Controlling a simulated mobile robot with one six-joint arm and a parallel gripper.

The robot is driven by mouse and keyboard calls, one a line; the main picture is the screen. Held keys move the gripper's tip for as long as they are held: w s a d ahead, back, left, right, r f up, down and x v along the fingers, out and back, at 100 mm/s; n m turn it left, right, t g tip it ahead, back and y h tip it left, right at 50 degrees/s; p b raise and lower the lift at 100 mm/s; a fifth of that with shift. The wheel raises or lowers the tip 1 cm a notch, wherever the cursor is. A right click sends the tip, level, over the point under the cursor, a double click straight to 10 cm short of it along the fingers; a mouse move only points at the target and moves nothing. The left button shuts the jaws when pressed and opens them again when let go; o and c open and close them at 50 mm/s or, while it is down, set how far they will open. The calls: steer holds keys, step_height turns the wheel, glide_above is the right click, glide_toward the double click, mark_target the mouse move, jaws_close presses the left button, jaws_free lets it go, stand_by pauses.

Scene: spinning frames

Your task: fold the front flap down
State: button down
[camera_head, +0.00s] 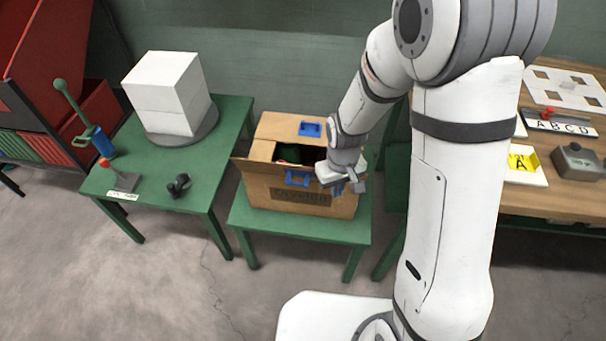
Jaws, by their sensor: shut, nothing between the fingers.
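A brown cardboard box (262,192) stands on a green table. Its top is partly open, and dark green and red contents (288,153) show inside. A far flap (276,128) with a blue tab (310,129) lies across the back of the top. Another blue tab (297,178) sits at the front upper edge; I cannot tell clearly how the front flap lies. My gripper (348,188) is shut and empty at the box's right front corner, covering the right side. Contact with the cardboard cannot be told.
The box's green table (300,228) has a narrow free strip in front. The left green table (150,190) holds white blocks (170,90) on a round grey base, a lever and a small dark object. A wooden table (565,200) with boards stands right, behind my arm.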

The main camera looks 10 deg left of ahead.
stand_by(0.5)
steer(key=shift+w+d+r+p, duration=0.1)
steer(key=shift+w+r+p, duration=0.25)
steer(key=shift+w, duration=0.75)
steer(key=shift+w+a+r+p, duration=0.1)
steer(key=shift+w+r+p, duration=0.25)
steer(key=shift+w, duration=0.7)
steer(key=shift+w+d+r+p, duration=0.15)
steer(key=shift+w+r, duration=0.3)
steer(key=shift+w, duration=0.75)
steer(key=shift+w, duration=2)
steer(key=shift+w+d+f+b, duration=0.1)
steer(key=shift+w+f, duration=0.2)
steer(key=shift+w, duration=0.35)
steer(key=shift+w+a+f+b, duration=0.15)
steer(key=shift+w+f, duration=0.15)
steer(key=shift+w, duration=0.4)
steer(key=shift+w+d+f+b, duration=0.15)
steer(key=shift+w+f, duration=0.15)
steer(key=shift+w, duration=0.35)
